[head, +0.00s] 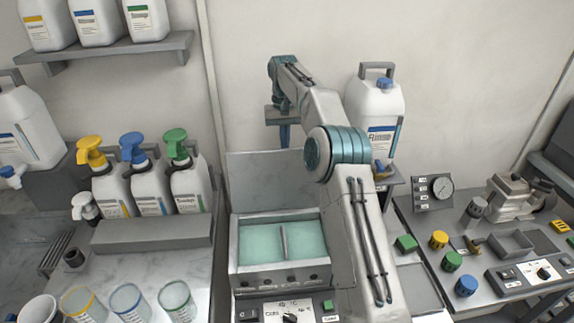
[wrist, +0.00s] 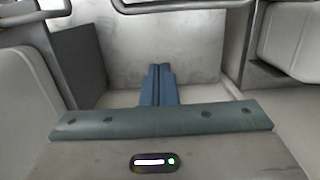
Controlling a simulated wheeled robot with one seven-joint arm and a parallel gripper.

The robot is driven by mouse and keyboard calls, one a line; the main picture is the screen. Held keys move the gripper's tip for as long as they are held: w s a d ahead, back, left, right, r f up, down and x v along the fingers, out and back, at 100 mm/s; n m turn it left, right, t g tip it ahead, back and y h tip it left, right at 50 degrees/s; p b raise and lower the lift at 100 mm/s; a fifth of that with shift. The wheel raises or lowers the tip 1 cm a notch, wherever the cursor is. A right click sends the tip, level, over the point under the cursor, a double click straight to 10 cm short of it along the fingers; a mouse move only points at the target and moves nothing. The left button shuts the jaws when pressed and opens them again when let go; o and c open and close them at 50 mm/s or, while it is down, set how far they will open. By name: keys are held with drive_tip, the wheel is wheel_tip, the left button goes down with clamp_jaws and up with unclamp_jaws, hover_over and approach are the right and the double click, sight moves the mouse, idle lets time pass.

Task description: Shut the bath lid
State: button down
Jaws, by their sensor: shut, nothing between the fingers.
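The bath (head: 234,250) is a grey metal box with two compartments of pale green liquid, split by a divider. Its lid (head: 262,180) is a flat grey panel standing upright at the bath's rear edge, so the bath is open. My gripper (head: 285,144) points down near the lid's top edge, and its blue fingers are shut and empty. They also show together in the wrist view (wrist: 158,85). I cannot tell whether they touch the lid or sit in front of or behind it. My arm hides the lid's right side.
Pump bottles (head: 151,190) stand left of the bath, with cups (head: 126,300) in front of them. A large white jug (head: 375,110) stands on a shelf right of my gripper. Coloured knobs (head: 438,239) and a gauge (head: 433,192) are on the right bench.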

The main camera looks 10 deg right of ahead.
sight(288, 164)
wheel_tip(288, 164, down, 8)
drive_tip(key=s, duration=0.1)
drive_tip(key=shift+s+r+p, duration=0.35)
drive_tip(key=shift+s+r, duration=0.25)
drive_tip(key=shift+s, duration=0.3)
drive_tip(key=shift+s+r+p, duration=0.3)
drive_tip(key=shift+s+r, duration=0.3)
drive_tip(key=shift+s, duration=0.25)
drive_tip(key=shift+s+d+b, duration=0.1)
drive_tip(key=shift+d+b, duration=0.05)
drive_tip(key=shift+b, duration=0.5)
